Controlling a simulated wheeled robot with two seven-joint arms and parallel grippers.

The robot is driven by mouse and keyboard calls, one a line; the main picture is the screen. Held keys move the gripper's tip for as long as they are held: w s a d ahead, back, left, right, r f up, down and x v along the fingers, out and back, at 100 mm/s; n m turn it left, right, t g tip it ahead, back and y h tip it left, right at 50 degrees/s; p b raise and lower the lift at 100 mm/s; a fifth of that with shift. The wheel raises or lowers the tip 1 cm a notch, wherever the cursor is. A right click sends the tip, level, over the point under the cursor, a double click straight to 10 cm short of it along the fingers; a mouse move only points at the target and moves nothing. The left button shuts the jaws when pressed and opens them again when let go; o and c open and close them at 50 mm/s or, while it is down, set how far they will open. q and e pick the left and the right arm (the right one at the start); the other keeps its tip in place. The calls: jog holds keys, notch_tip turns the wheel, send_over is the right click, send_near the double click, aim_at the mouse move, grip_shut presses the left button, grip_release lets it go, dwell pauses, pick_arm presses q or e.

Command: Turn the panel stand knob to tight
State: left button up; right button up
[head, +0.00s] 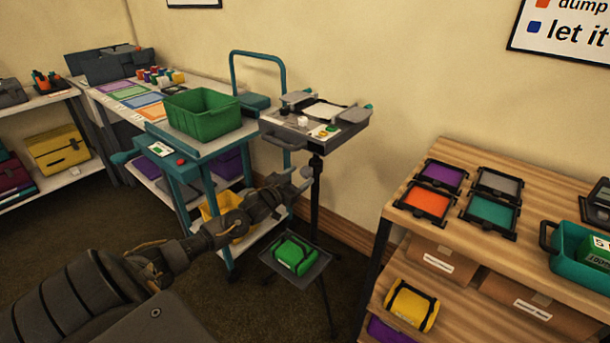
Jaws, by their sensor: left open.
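The panel stand (316,200) is a dark upright pole on thin legs, with a grey panel (350,128) on top. On the panel a small white round part (303,121) that looks like a knob sits beside a green and orange label (325,131). Its setting is too small to read. My left gripper (303,181) is open and empty, just left of the pole and below the panel. It appears apart from the knob, and I cannot tell whether it touches the pole. My right gripper is not in view.
A teal cart (210,152) with a green bin (202,113) stands left of the stand. A low tray (262,254) with a green pack (295,255) sits beneath. A wooden shelf (456,160) with coloured trays stands right. Dark floor (150,215) is clear at left.

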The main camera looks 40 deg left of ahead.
aim_at(304, 174)
pick_arm(q)
jog(key=shift+w, duration=1.55)
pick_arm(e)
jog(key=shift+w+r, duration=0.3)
pick_arm(q)
jog(key=c, duration=1)
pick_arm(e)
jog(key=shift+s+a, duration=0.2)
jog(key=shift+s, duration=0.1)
